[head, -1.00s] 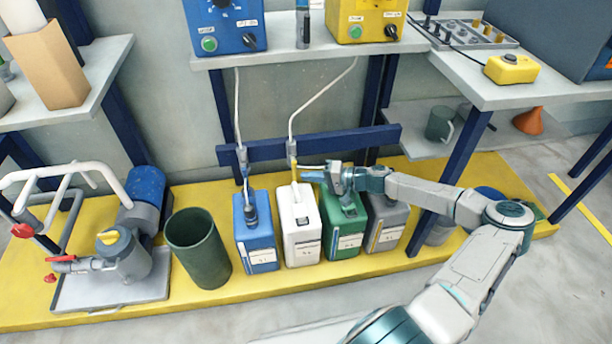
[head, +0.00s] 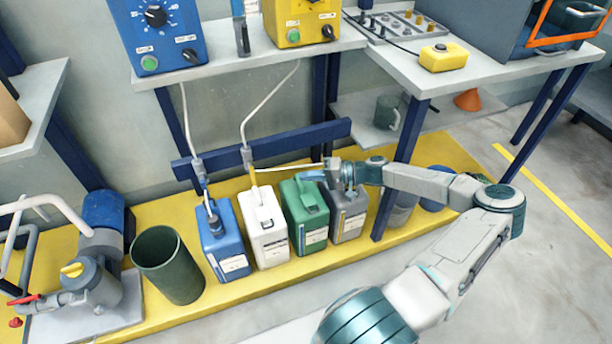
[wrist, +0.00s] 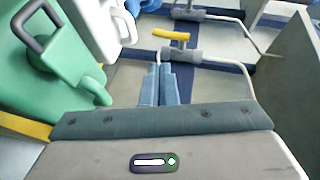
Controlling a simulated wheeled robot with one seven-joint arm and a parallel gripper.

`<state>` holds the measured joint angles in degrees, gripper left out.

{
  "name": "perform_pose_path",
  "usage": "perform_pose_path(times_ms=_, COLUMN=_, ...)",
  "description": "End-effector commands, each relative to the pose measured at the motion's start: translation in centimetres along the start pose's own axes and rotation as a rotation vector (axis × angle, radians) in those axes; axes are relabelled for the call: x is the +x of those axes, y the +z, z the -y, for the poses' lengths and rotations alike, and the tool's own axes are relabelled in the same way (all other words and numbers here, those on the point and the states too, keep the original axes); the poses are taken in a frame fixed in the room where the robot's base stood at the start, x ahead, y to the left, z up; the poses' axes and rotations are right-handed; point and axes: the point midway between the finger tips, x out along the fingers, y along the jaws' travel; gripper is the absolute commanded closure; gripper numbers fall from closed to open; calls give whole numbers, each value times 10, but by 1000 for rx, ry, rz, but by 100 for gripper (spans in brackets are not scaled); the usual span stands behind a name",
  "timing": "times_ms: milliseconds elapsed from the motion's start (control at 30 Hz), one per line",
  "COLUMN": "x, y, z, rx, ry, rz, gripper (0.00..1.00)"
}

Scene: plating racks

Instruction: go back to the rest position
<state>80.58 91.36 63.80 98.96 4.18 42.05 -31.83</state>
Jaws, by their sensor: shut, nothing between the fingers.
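My gripper (head: 312,176) is at the end of my outstretched arm, above the green and grey canisters. In the wrist view its two blue-grey fingers (wrist: 160,84) lie together with nothing between them. The green canister (head: 300,222) and white canister (head: 262,230) also show at the left of the wrist view. A yellow-ended piece (wrist: 172,35) is near a grey hose clamp (wrist: 180,56), beyond the fingertips and apart from them in that picture.
A blue canister (head: 228,240) and grey canister (head: 350,215) complete the row on the yellow platform (head: 285,275). A dark green bin (head: 168,262) stands left. A blue rail (head: 290,140) runs behind, and a shelf post (head: 392,190) is right, close to my arm. Open floor lies in front.

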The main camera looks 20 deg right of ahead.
Motion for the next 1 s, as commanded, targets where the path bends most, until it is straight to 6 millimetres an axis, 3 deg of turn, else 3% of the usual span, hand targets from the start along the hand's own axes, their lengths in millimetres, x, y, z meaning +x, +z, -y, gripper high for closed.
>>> perform_pose_path(times_ms=367, x=4, y=5, z=8, rx=-5, ry=24, rz=32, gripper=100)
perform_pose_path(times_ms=700, x=26, y=57, z=69, rx=-30, ry=293, rz=332, gripper=100)
perform_pose_path(times_ms=1000, x=13, y=95, z=133, rx=-68, ry=589, rz=538, gripper=100)
